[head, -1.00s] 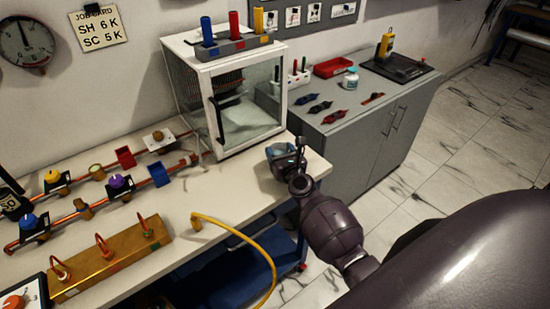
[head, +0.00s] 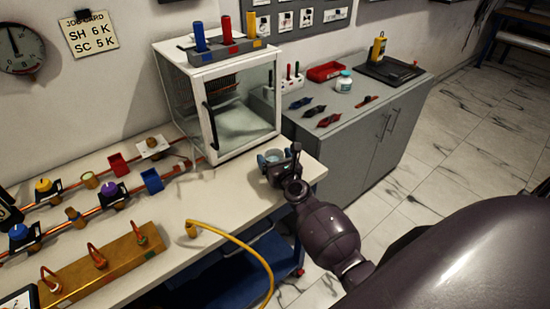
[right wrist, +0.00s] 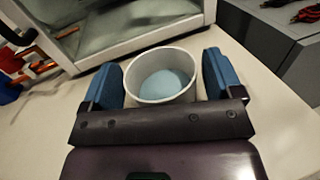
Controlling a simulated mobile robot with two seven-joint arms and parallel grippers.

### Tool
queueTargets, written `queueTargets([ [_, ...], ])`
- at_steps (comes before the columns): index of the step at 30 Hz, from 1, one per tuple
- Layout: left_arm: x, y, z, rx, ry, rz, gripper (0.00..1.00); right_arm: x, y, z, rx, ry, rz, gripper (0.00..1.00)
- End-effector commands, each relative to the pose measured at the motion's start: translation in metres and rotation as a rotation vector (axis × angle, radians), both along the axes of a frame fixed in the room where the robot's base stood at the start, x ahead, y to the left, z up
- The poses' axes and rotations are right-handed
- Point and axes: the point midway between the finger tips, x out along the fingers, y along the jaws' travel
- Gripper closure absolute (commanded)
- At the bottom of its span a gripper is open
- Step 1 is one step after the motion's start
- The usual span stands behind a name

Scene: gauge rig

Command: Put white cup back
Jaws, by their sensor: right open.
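The white cup (right wrist: 160,96) stands upright on the pale bench, with a light blue round surface inside it. In the right wrist view my right gripper (right wrist: 162,85) is open, with one blue finger on each side of the cup. The fingers look close to the cup's wall, and I cannot tell whether either touches it. In the head view the cup (head: 273,156) is small and partly hidden by my right gripper (head: 276,163), at the bench's right end. My left gripper is not in view.
A white glass-fronted cabinet (head: 243,146) stands just behind the gripper, its door frame close. A grey cupboard (head: 365,150) with pliers-like tools stands to the right. Pipes with valves and a brass manifold (head: 100,270) fill the left. A yellow hose (head: 245,246) hangs over the front edge.

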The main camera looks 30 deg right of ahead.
Motion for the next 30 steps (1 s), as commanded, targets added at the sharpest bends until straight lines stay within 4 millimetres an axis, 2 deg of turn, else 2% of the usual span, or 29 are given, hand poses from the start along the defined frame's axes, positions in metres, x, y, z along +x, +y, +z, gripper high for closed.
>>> queueTargets([
  [3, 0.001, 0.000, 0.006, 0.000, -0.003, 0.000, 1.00, 0.000, 0.000, 0.005, -0.001, -0.001, 0.000, 0.15],
  [5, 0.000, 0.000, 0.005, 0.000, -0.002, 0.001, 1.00, -0.008, 0.001, 0.002, 0.001, 0.002, -0.001, 0.15],
  [21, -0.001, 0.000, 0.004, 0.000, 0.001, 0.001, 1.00, -0.098, 0.018, 0.001, 0.000, 0.002, -0.001, 0.15],
  [30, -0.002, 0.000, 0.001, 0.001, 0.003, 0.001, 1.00, -0.119, 0.023, 0.002, -0.030, 0.009, 0.006, 0.15],
])
